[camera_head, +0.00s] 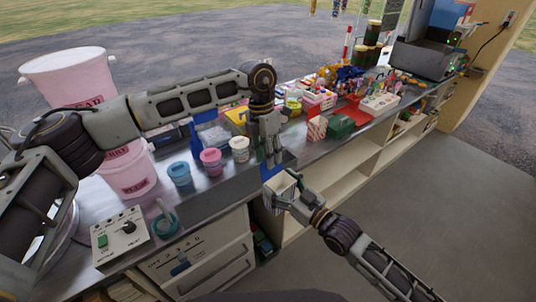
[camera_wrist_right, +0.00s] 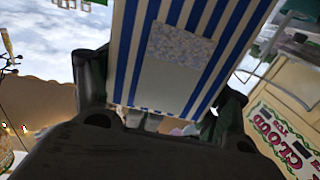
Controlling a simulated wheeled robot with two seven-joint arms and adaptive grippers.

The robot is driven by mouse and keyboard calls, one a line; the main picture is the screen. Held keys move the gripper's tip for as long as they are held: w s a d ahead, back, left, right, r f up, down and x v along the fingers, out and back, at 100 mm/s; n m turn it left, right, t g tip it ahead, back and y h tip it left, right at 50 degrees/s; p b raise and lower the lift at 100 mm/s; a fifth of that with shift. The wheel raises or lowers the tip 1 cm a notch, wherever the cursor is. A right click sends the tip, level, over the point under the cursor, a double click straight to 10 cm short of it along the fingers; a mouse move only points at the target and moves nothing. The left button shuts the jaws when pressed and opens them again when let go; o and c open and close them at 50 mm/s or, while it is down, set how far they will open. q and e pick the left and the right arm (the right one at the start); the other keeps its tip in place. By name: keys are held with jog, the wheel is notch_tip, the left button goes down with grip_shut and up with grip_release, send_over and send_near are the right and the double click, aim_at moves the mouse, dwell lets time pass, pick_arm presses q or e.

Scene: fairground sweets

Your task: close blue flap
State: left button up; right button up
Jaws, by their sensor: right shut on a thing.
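My right gripper (camera_head: 283,199) is shut on a small pale box (camera_head: 283,184) in front of the counter's front edge. In the right wrist view the box (camera_wrist_right: 130,50) has blue and white stripes and a pale panel, between the dark fingers of my right gripper (camera_wrist_right: 160,95). A blue flap (camera_head: 269,171) shows at the box's upper end in the head view. My left gripper (camera_head: 273,160) points down just above the flap and box. I cannot tell whether it touches the flap, or how far its fingers are parted.
The metal counter (camera_head: 212,192) holds a blue tub (camera_head: 180,174), a pink tub (camera_head: 211,162) and a white tub (camera_head: 239,149) left of my left gripper. A control box (camera_head: 120,238) stands at the near left. Open shelves (camera_head: 345,170) lie below; the floor at right is clear.

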pick_arm(q)
jog(key=shift+c, duration=0.3)
grip_shut()
jog(key=shift+s+d+r+t+y, duration=0.1)
jog(key=shift+s+d+t+y, duration=0.1)
jog(key=shift+t+y, duration=0.15)
dwell(0.5)
jog(key=shift+s+d+r+t+y, duration=0.15)
jog(key=shift+s+d+t+y, duration=0.6)
jog(key=shift+t, duration=0.4)
jog(key=shift+s+d+f+t+y, duration=0.55)
jog(key=shift+s+t+y, duration=0.2)
jog(key=shift+t+y, duration=0.45)
jog(key=shift+s+d+f+t+y, duration=0.45)
jog(key=shift+s+d+t+y, duration=0.25)
jog(key=shift+t+y, duration=0.5)
jog(key=shift+s+d+f+t+y, duration=0.55)
jog(key=shift+s+t+y, duration=0.3)
jog(key=shift+t, duration=0.55)
